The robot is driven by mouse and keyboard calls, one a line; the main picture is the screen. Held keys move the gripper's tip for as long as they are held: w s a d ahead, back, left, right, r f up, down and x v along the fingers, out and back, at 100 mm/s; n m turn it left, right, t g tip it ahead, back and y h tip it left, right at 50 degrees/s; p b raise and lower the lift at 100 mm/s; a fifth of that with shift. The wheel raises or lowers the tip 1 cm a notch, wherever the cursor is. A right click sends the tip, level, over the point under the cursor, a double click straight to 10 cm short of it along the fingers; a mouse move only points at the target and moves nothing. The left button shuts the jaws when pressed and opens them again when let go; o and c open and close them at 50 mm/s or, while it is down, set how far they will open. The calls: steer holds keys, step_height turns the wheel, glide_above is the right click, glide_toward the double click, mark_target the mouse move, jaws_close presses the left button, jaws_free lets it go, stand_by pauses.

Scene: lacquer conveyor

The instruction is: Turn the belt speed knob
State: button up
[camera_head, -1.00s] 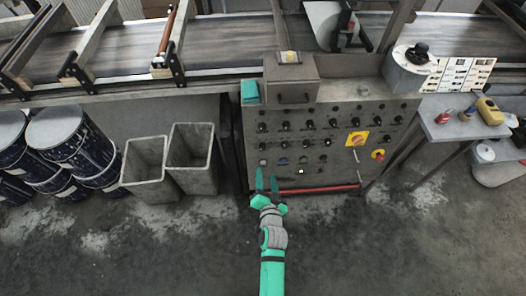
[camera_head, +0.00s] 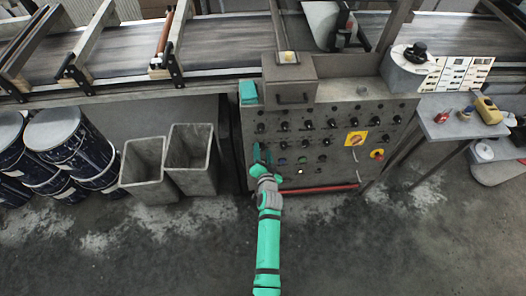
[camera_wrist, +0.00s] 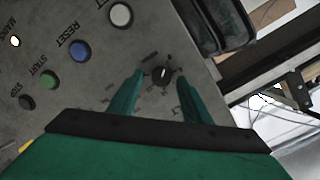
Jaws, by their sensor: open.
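The control panel (camera_head: 345,112) stands at the centre of the head view with rows of dark knobs on its sloped face. My gripper (camera_head: 263,153) is at the panel's lower left in the head view. In the wrist view a small black rotary knob (camera_wrist: 162,73) with a pale pointer mark and dial marks around it sits between the two green fingertips of my open gripper (camera_wrist: 163,80). The fingers appear apart from it, one on each side. The lettering near this knob is too small to read.
In the wrist view a white button (camera_wrist: 121,15), a blue RESET button (camera_wrist: 80,50), a green START button (camera_wrist: 50,80) and a black STOP button (camera_wrist: 27,102) line the panel. A red bar (camera_head: 318,189) runs along the panel's bottom. Grey bins (camera_head: 190,160) stand left.

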steer(key=shift+w, duration=0.25)
steer(key=shift+a+f, duration=0.1)
steer(key=shift+a, duration=0.2)
steer(key=shift+d, duration=0.1)
steer(key=c, duration=1)
steer(key=shift+c, duration=0.2)
